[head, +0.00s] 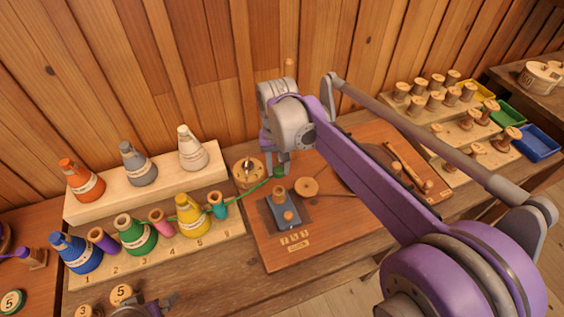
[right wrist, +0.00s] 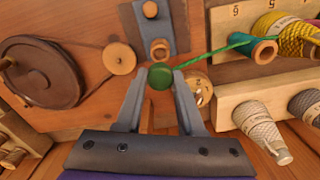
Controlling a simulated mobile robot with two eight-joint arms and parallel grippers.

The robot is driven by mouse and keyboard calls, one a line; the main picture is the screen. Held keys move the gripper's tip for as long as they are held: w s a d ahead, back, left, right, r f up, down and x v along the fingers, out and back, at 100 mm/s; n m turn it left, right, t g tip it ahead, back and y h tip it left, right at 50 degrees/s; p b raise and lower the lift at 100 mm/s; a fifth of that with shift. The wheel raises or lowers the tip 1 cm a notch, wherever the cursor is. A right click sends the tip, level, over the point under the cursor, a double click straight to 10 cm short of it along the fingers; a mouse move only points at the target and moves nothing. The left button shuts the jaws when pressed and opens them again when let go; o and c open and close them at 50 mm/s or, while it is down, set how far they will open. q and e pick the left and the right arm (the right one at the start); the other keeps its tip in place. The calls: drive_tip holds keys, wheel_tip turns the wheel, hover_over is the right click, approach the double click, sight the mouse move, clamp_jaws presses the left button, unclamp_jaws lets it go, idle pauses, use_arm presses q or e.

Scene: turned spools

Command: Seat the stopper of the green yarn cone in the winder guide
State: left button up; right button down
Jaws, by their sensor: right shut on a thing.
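The green yarn cone (head: 138,236) stands on the front step of the left rack. My right gripper (head: 279,170) is shut on the round green stopper (right wrist: 160,76), with a green strand running from it to the teal spool (right wrist: 264,50). The winder guide, a small wooden ring (right wrist: 161,50) on a blue-grey plate (right wrist: 150,22), is just beyond the stopper in the right wrist view. In the head view the guide (head: 279,192) is just below the stopper, and the two look apart. A dark part at the bottom edge seems to be my left gripper (head: 153,305); its jaws are unclear.
The winder board (head: 280,255) also bears a wooden pulley (head: 307,187) and a brass-coloured round part (head: 249,173). Yellow (head: 192,218) and blue (head: 75,254) cones share the front step. Spool racks and coloured trays (head: 537,141) stand at right.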

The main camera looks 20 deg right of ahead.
drive_tip(key=shift+f+b, duration=1.25)
drive_tip(key=shift+f, duration=0.55)
use_arm(q)
drive_tip(key=shift+s+f+b, duration=0.25)
drive_tip(key=shift+f, duration=0.8)
drive_tip(key=shift+s+f+b, duration=0.2)
drive_tip(key=shift+f+b, duration=0.05)
drive_tip(key=shift+f, duration=0.75)
use_arm(e)
drive_tip(key=shift+f, duration=0.9)
drive_tip(key=shift+f, duration=0.1)
use_arm(q)
drive_tip(key=shift+s+f+b, duration=0.1)
drive_tip(key=shift+f+b, duration=0.65)
drive_tip(key=shift+f, duration=0.05)
use_arm(e)
drive_tip(key=shift+f, duration=1.1)
use_arm(q)
drive_tip(key=shift+r, duration=0.1)
use_arm(e)
drive_tip(key=shift+c, duration=2.2)
unclamp_jaws()
drive_tip(key=o, duration=0.4)
drive_tip(key=shift+r, duration=0.1)
